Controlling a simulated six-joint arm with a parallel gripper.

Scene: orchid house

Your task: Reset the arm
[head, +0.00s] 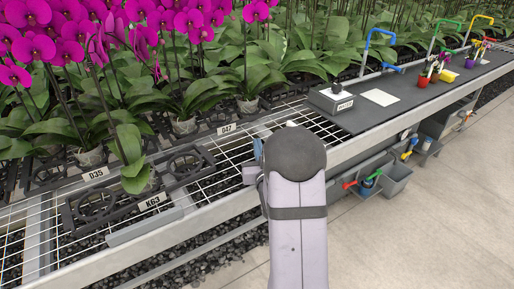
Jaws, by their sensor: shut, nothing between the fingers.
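My arm rises from the bottom centre, a pale grey link with a dark strap and a dark rounded joint on top. It stands in front of the bench edge (352,148). Small pale parts show just left of and above the joint. My gripper's fingers are not seen; the arm covers whatever lies behind it.
Magenta orchids (150,20) fill the back left. A grey box (335,100) and small colourful pots (446,75) stand on the dark mat (420,92). Grey bins (395,180) hang below. The floor at right is clear.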

